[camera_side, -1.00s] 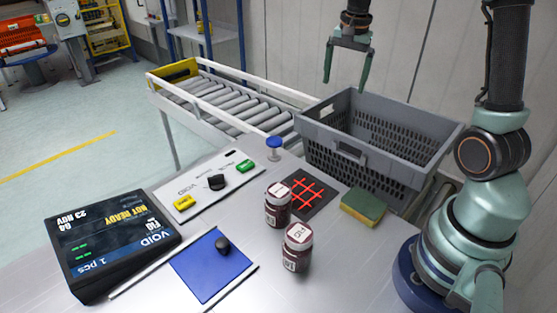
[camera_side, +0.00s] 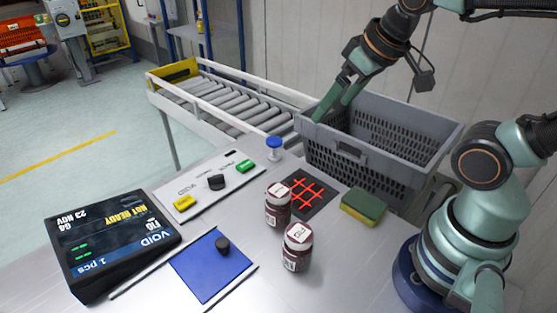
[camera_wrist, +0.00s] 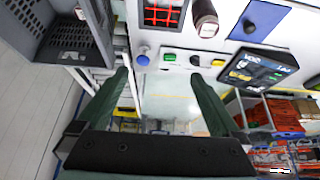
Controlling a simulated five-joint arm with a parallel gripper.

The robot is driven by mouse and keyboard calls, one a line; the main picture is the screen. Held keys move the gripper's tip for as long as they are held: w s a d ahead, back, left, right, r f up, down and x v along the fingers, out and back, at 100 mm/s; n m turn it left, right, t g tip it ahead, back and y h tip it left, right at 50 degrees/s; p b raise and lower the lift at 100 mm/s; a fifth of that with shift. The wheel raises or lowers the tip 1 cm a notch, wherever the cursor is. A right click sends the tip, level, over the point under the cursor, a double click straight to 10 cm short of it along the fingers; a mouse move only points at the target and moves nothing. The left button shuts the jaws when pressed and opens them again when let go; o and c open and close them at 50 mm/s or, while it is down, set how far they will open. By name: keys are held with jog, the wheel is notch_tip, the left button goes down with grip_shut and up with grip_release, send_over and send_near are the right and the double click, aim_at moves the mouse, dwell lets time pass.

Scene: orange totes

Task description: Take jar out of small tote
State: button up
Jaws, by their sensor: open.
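A grey tote (camera_side: 375,140) with slotted walls stands at the back right in the side view; its floor is mostly hidden there. It also shows at the upper left of the wrist view (camera_wrist: 75,35). Two dark red jars with pale lids, a front jar (camera_side: 297,250) and a rear jar (camera_side: 277,207), stand upright on the table outside the tote. One jar shows at the top of the wrist view (camera_wrist: 205,18). My gripper (camera_side: 332,108) is tilted over the tote's left end. Its fingers (camera_wrist: 159,73) are apart, with no object between them.
A roller conveyor (camera_side: 230,100) runs behind the table, left of the tote. A sponge (camera_side: 363,207), a red-grid mat (camera_side: 308,193), a blue knob (camera_side: 274,143), a button panel (camera_side: 205,190), a blue pad (camera_side: 205,270) and a display box (camera_side: 110,245) occupy the table.

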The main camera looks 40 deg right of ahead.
dwell(0.3)
jog(key=w+d+r+m+g, duration=0.2)
jog(key=w+d+r+m, duration=0.2)
jog(key=w+d+r, duration=0.3)
jog(key=w+d+f+m+g, duration=0.1)
jog(key=w+d+m+g, duration=0.15)
jog(key=d, duration=0.65)
jog(key=w+d+f+m+g, duration=0.1)
jog(key=d+m, duration=0.2)
jog(key=d, duration=0.6)
jog(key=shift+n, duration=0.25)
notch_tip(320, 180, down, 33)
jog(key=shift+a, duration=0.1)
jog(key=shift+a+f, duration=0.15)
jog(key=shift+f, duration=1.2)
jog(key=shift+a+f, duration=0.15)
jog(key=shift+f, duration=1.15)
